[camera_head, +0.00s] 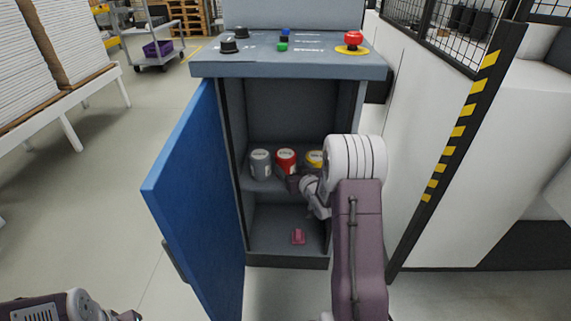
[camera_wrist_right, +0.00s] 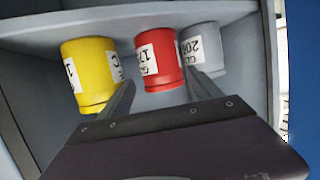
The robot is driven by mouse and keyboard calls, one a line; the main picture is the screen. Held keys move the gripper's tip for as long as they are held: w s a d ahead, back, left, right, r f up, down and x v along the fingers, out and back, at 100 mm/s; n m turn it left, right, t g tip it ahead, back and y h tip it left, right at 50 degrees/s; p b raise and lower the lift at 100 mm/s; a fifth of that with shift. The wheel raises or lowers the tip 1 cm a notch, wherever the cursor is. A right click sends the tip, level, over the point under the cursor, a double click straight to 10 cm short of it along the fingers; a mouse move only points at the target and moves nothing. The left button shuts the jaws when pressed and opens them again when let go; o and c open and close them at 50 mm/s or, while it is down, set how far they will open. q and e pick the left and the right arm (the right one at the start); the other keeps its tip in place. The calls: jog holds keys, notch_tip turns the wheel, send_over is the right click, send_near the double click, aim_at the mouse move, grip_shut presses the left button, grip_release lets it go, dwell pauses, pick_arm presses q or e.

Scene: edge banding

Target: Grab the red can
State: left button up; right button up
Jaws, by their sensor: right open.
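The red can (camera_head: 286,160) stands on the upper shelf inside the open cabinet, between a grey can (camera_head: 260,163) and a yellow can (camera_head: 314,158). In the right wrist view, which is upside down, the red can (camera_wrist_right: 159,60) shows a white label and sits ahead between my two fingers. My right gripper (camera_head: 293,184) is at the shelf front, just before and below the red can, partly hidden by its own wrist. In the wrist view it is open (camera_wrist_right: 160,82) and empty. Of my left arm, only a part shows at the bottom left; its fingers are not visible.
The blue cabinet door (camera_head: 200,200) stands open on the left. A small red object (camera_head: 298,237) lies on the cabinet floor. The control panel (camera_head: 290,62) with knobs and a red button is above. A white wall (camera_head: 415,130) is close on the right.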

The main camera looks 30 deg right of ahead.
aim_at(289, 166)
jog(key=shift+w+f+b, duration=0.2)
jog(key=shift+f+b, duration=0.05)
jog(key=shift+b, duration=0.05)
jog(key=b+x, duration=0.2)
jog(key=x, duration=0.2)
jog(key=shift+w+a+f, duration=0.1)
jog(key=shift+f, duration=0.1)
jog(key=shift+w, duration=0.25)
jog(key=shift+r, duration=0.15)
jog(key=c, duration=1.6)
jog(key=shift+o, duration=0.2)
notch_tip(289, 166, up, 18)
jog(key=p, duration=0.8)
jog(key=shift+p, duration=0.4)
